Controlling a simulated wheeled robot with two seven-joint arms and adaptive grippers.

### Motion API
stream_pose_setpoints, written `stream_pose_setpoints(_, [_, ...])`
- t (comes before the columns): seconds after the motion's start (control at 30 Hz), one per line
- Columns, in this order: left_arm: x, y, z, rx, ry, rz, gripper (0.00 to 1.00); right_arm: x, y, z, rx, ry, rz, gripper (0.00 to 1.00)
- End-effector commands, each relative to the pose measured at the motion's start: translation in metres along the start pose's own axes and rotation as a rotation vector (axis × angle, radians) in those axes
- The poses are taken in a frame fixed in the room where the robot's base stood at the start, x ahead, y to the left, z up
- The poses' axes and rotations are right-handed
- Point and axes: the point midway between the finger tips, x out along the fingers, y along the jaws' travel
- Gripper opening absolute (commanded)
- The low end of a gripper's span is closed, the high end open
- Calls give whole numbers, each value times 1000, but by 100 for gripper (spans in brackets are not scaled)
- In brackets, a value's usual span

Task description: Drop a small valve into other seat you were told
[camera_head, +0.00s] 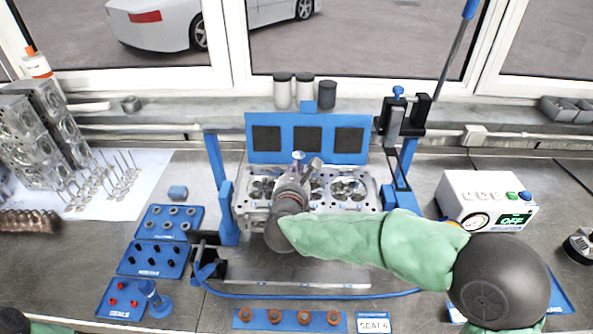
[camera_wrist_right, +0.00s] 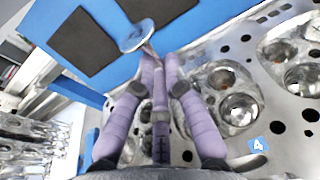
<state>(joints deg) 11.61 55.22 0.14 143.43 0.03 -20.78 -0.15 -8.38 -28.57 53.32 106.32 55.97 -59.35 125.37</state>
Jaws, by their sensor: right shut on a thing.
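My right gripper (camera_head: 303,172) is over the left part of the metal cylinder head (camera_head: 363,205). In the right wrist view its purple fingers (camera_wrist_right: 160,75) are closed around the stem of a small valve (camera_wrist_right: 135,37). The valve's round disc head sticks out beyond the fingertips. The cylinder head (camera_wrist_right: 285,125) with its round chambers and seats lies right of the fingers, and a blue label "4" (camera_wrist_right: 257,145) shows on it. A card reading "SEAT 6" (camera_head: 373,325) stands at the front edge. Several valves (camera_head: 103,185) stand on white paper at left. My left gripper is not seen.
A blue panel with dark squares (camera_head: 307,117) stands behind the cylinder head, and a blue frame with a black-and-blue tool (camera_head: 402,120) rises at right. Blue parts trays (camera_head: 150,258) lie at left. A control box (camera_head: 487,200) reading OFF stands at right.

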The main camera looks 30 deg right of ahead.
Motion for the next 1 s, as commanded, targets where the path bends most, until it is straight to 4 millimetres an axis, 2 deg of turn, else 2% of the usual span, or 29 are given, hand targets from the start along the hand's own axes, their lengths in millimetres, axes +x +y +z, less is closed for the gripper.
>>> stream_pose_setpoints(1.0, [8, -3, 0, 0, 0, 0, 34, 1, 0, -6, 0, 0, 0, 0])
